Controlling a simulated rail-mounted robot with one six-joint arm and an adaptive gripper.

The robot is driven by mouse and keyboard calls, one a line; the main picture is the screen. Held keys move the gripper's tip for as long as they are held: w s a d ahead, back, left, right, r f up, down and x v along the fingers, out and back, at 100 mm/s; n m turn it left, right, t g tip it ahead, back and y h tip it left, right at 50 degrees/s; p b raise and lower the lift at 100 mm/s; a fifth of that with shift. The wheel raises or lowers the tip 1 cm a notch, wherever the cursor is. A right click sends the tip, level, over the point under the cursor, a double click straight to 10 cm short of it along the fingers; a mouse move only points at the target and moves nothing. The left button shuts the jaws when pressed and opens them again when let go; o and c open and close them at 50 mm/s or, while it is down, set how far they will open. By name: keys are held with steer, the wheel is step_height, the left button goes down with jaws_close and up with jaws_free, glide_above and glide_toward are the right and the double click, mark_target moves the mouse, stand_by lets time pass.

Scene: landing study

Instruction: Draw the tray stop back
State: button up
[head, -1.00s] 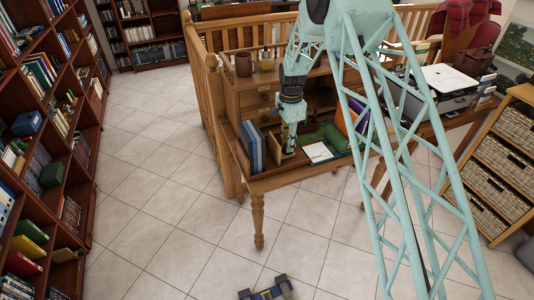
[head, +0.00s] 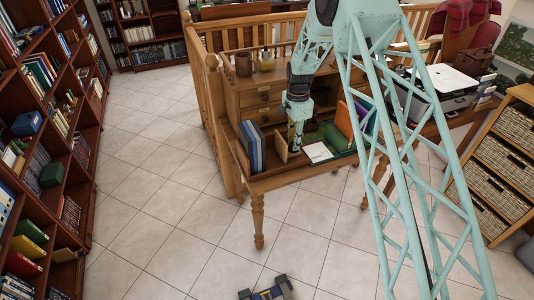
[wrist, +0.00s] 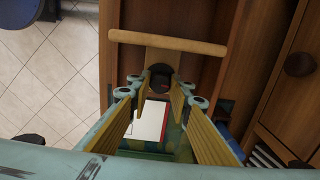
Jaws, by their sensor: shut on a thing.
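The tray stop (head: 281,147) is an upright light wooden panel in the desk tray, just right of the blue binders. In the wrist view the tray stop (wrist: 168,43) shows edge-on as a pale bar across the tray, with a tab and a dark round knob (wrist: 160,76) on its near side. My gripper (head: 295,148) is low over the tray, just right of the panel. In the wrist view its yellow-padded fingers (wrist: 161,92) close around the knob. The exact contact is partly hidden by the fingertips.
Blue binders (head: 253,146) stand at the tray's left end. A white paper (head: 317,152) and a green thing (head: 335,137) lie to the right of my gripper, near upright orange and purple folders (head: 346,118). A mug (head: 243,64) stands on the desk's upper shelf.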

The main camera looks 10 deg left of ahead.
steer(key=shift+w+d, duration=0.25)
steer(key=shift+d, duration=0.2)
stand_by(0.3)
steer(key=o, duration=0.9)
steer(key=shift+c, duration=0.2)
steer(key=shift+r+p, duration=0.8)
steer(key=shift+r, duration=1.7)
steer(key=shift+r, duration=0.15)
